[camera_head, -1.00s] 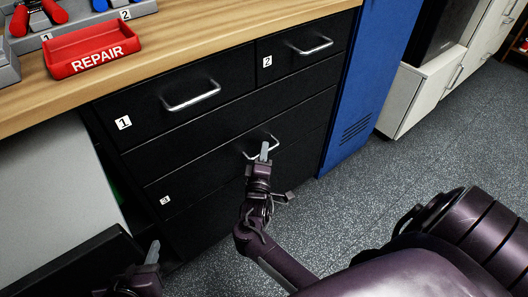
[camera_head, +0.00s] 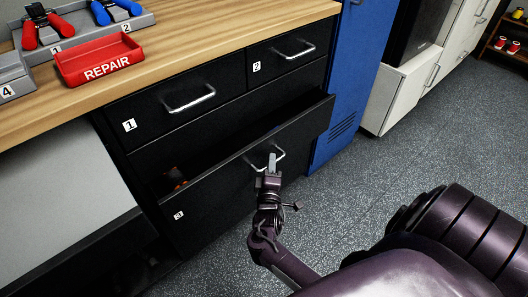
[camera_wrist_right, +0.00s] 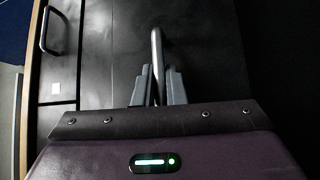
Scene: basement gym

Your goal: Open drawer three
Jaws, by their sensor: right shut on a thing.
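Drawer three (camera_head: 225,197) is a wide black drawer with a small "3" label at its left. It stands partly open, and its dark inside shows behind the front panel. A small orange-brown thing (camera_head: 174,180) shows inside at the left; I cannot tell what it is. My right gripper (camera_head: 272,165) is shut on the drawer's metal handle (camera_head: 281,153). In the right wrist view the handle bar (camera_wrist_right: 157,60) passes between the two grey fingers (camera_wrist_right: 157,88). My left gripper is out of view.
Drawer one (camera_head: 190,98) and drawer two (camera_head: 290,50) above are closed. A red REPAIR tray (camera_head: 70,68) and tool holders with pliers sit on the wooden worktop (camera_head: 190,45). A blue locker (camera_head: 350,80) stands to the right. The speckled floor (camera_head: 400,150) at right is clear.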

